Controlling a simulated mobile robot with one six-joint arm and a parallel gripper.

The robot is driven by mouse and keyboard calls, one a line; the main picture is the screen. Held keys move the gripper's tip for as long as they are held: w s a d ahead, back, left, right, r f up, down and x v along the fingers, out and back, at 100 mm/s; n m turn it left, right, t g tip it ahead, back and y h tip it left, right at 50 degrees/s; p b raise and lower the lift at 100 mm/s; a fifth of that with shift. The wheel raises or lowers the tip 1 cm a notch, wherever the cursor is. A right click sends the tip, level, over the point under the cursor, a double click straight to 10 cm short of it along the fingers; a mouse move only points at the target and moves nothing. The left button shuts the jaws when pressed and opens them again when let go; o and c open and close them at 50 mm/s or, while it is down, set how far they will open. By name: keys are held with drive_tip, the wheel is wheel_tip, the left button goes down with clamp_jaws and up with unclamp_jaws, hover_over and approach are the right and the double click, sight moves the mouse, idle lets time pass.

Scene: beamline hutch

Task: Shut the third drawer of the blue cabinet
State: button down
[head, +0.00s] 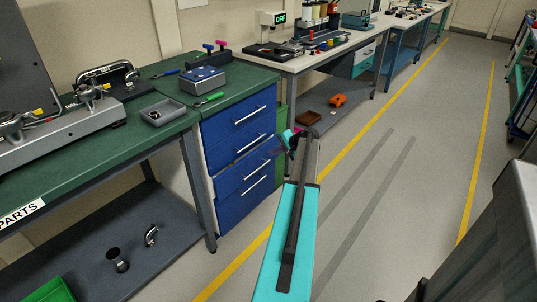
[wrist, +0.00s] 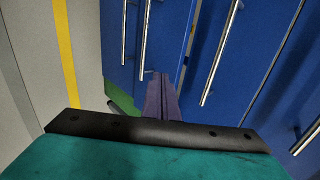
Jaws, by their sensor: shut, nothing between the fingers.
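The blue cabinet (head: 208,150) stands under the green bench top in the head view, with several drawers and silver bar handles. The third drawer (head: 229,182) from the top appears to stand out a little from the fronts around it. My gripper (head: 285,143) is shut and empty, at the right of the drawer fronts. In the wrist view the shut fingers (wrist: 160,82) point at the blue fronts, close to a handle (wrist: 144,38). I cannot tell whether they touch a drawer. My arm's end hides part of the fronts in the wrist view.
A green workbench (head: 150,95) with a grey box, tray and tools adjoins the cabinet. A lower shelf (head: 140,240) holds metal parts. A brown tray (head: 311,117) and an orange item (head: 337,100) lie beyond. The grey floor (head: 400,150) at right is mostly clear.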

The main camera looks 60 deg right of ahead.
drive_tip(key=v, duration=0.6)
